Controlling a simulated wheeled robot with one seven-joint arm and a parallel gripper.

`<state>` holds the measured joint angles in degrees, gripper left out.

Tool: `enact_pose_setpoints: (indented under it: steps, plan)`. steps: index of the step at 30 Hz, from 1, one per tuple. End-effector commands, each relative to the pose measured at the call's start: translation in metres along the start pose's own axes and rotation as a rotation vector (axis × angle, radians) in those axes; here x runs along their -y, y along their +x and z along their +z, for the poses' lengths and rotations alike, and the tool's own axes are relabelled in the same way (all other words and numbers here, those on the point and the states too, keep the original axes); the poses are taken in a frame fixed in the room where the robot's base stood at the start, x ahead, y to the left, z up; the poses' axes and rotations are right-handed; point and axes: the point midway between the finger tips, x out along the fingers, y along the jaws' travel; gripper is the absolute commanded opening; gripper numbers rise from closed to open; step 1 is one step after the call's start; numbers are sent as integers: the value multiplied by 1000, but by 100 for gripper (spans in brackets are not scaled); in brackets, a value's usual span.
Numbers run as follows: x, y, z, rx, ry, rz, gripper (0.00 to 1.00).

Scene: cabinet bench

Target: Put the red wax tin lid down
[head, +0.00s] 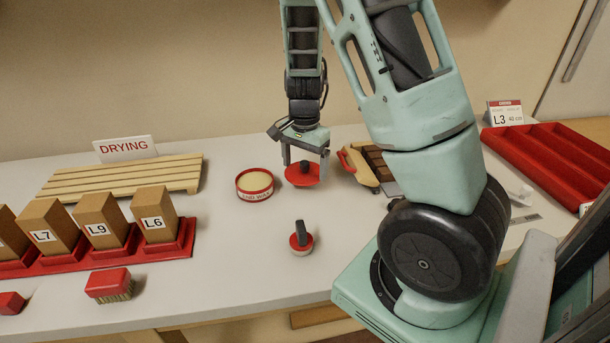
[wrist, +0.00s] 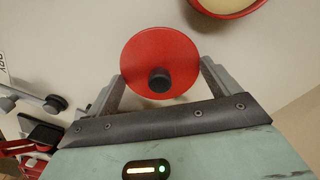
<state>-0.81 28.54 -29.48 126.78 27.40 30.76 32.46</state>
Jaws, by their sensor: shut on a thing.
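The red wax tin lid (head: 302,175) is a red disc with a dark knob on top. My gripper (head: 305,158) is shut on it from above, close over the bench top; I cannot tell whether the lid touches the bench. In the wrist view the lid (wrist: 160,62) sits between the two fingers, with its knob facing the camera. The open wax tin (head: 255,186), red with pale wax inside, stands just left of the lid. Part of the tin's rim (wrist: 226,12) shows at the top of the wrist view.
A small round red tool with a dark handle (head: 301,240) stands in front of the lid. A wooden-and-red item (head: 359,166) lies close right. A slatted drying rack (head: 125,178), labelled blocks (head: 100,220) and a brush (head: 108,285) are left. A red tray (head: 550,155) is right. The bench between is clear.

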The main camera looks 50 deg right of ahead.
Motion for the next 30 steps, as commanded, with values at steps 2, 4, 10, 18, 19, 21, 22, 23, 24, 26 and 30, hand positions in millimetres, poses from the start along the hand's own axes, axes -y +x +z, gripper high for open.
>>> enact_pose_setpoints:
  steps: [2, 4, 10, 18, 19, 21, 22, 23, 24, 26, 30]
  plan:
    - [-1, 12, 0, 1, 1, 4, 66]
    - [-1, 23, 0, 1, 3, 4, 66]
    - [0, 32, 0, 0, 1, 0, 66]
    - [0, 35, 0, 0, 1, 1, 91]
    - [0, 34, 0, 0, 0, 1, 99]
    - [0, 34, 0, 0, 0, 1, 100]
    - [0, 34, 0, 0, 0, 1, 100]
    - [0, 34, 0, 0, 0, 1, 100]
    - [0, 34, 0, 0, 0, 1, 100]
    - [0, 33, 0, 0, 0, 1, 100]
    - [0, 23, 0, 0, -2, -2, 100]
